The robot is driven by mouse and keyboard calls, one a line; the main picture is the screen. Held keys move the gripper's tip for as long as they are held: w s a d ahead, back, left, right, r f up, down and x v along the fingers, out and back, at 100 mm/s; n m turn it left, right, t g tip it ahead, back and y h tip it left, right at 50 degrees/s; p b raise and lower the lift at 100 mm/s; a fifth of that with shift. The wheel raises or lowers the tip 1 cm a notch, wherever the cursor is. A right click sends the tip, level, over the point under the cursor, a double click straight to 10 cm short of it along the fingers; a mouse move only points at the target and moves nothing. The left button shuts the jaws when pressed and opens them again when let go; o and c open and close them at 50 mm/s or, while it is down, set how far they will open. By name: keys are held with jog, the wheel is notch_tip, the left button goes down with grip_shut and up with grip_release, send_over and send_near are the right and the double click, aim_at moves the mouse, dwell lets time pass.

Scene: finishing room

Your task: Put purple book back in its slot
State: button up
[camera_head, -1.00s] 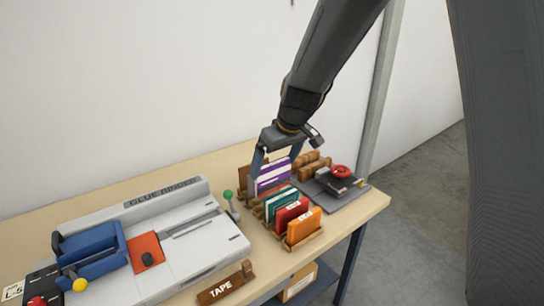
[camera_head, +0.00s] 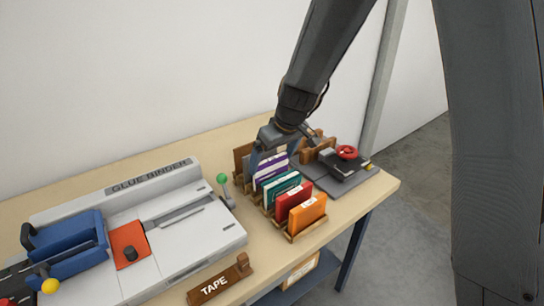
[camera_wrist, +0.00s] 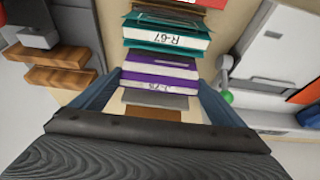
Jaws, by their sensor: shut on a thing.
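The purple book (camera_head: 271,168), with white bands, stands in the wooden rack's row behind the teal book (camera_head: 281,190). My gripper (camera_head: 273,158) is shut on it, one finger at each end. In the wrist view the purple book (camera_wrist: 160,73) lies between the blue-grey fingers (camera_wrist: 158,88), its spine roughly parallel to the teal book (camera_wrist: 167,36). The wooden rack (camera_head: 291,236) holds the row. The book's lower edge is hidden, so I cannot tell whether it rests on the rack's bottom.
A red book (camera_head: 293,203) and an orange book (camera_head: 308,214) stand at the rack's front. The glue binder (camera_head: 170,230) is left, with a green-knobbed lever (camera_head: 223,180) close by. A dark device with a red knob (camera_head: 346,153) is right. A tape holder (camera_head: 220,284) is in front.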

jog(key=shift+f+b, duration=0.85)
jog(key=shift+f, duration=0.55)
jog(key=shift+b, duration=0.35)
dwell(0.5)
jog(key=shift+f+b, duration=0.6)
jog(key=shift+b, duration=0.05)
jog(key=o, duration=1.2)
jog(key=p, duration=0.6)
send_near(272, 170)
jog(key=shift+s+d+r, duration=0.2)
jog(key=shift+d+r, duration=0.1)
jog(key=shift+r, duration=0.2)
jog(key=s+d+f+m, duration=0.1)
jog(key=s+d+m, duration=0.1)
jog(key=s+d, duration=0.2)
jog(key=s+d+f+m+g+h+b, duration=0.1)
jog(key=s+d+f+m, duration=0.1)
jog(key=s+d, duration=0.3)
jog(key=s+d+f+m+g+h+b, duration=0.1)
jog(key=s+d+f+m, duration=0.1)
jog(key=s+d, duration=0.3)
jog(key=shift+s+f+m, duration=0.15)
jog(key=shift+s+m, duration=0.25)
jog(key=shift+s, duration=1.75)
